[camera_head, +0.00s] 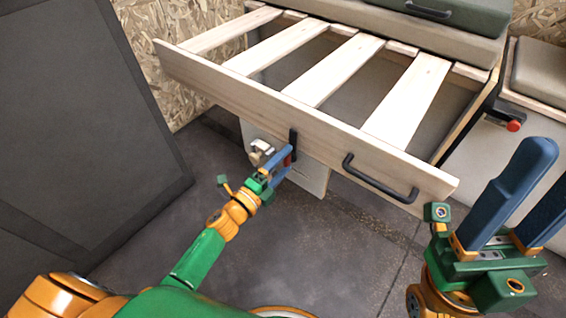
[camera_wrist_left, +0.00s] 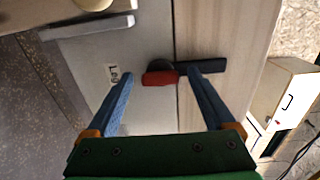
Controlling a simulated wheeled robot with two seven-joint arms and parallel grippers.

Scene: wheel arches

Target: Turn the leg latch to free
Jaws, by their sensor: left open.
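The leg latch (camera_head: 293,143) is a dark bar with a red end on the front of the slatted wooden frame. In the left wrist view the latch (camera_wrist_left: 208,66) crosses the seam between a grey panel and the pale board; its red end (camera_wrist_left: 160,78) is on the panel side. A label reading "Leg" (camera_wrist_left: 120,75) is beside it. My left gripper (camera_head: 287,160) is open at the latch, its fingers (camera_wrist_left: 160,82) on either side of the red end. Contact cannot be told. My right gripper (camera_head: 545,172) is open and empty at the lower right, away from the latch.
The slatted frame's front board (camera_head: 325,133) carries a black handle (camera_head: 380,180) right of the latch. A leg panel (camera_head: 312,178) hangs beneath it. A dark panel (camera_head: 80,120) stands left. A red knob (camera_head: 513,125) is at right. Floor (camera_head: 330,250) in front is clear.

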